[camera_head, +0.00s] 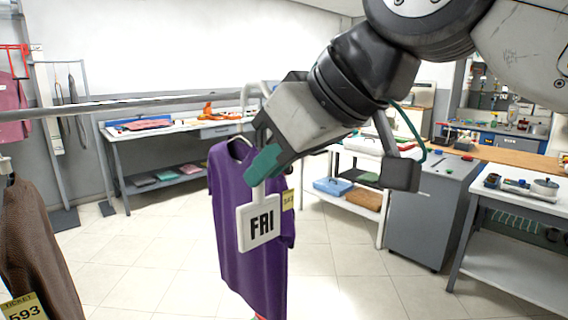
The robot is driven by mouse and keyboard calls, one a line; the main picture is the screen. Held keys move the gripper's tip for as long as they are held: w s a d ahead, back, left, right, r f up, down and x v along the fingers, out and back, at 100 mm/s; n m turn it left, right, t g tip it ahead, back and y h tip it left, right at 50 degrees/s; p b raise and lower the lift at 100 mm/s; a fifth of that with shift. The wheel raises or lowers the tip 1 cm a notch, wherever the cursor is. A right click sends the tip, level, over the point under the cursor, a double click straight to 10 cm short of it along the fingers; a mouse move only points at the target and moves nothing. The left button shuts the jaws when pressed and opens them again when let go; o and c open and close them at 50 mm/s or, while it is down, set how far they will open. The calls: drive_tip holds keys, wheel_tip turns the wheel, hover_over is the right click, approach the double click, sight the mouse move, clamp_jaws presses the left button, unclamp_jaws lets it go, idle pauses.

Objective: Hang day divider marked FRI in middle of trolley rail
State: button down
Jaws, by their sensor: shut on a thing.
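The day divider (259,222) is a white square plate marked FRI in black, on a narrow white stem. My gripper (264,165), with teal fingertips, is shut on the top of the stem. The plate hangs below it, upright with a slight tilt, in front of a purple T-shirt (228,225). The trolley rail (130,104) is a grey metal bar running from the left edge to just left of my gripper. I cannot tell whether the divider touches the rail. The divider's top is hidden by my fingers.
The purple shirt hangs on a hanger close behind the divider and has a yellow ticket (288,200). A brown garment (36,250) with ticket 593 hangs at the left. Between them is a wide gap under the rail. Tables and a grey cabinet (432,205) stand behind.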

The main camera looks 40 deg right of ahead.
drive_tip(key=shift+s+r, duration=0.1)
drive_tip(key=shift+s, duration=0.75)
drive_tip(key=w, duration=4.2)
idle(1.4)
drive_tip(key=shift+w, duration=0.15)
idle(0.3)
drive_tip(key=shift+w, duration=0.7)
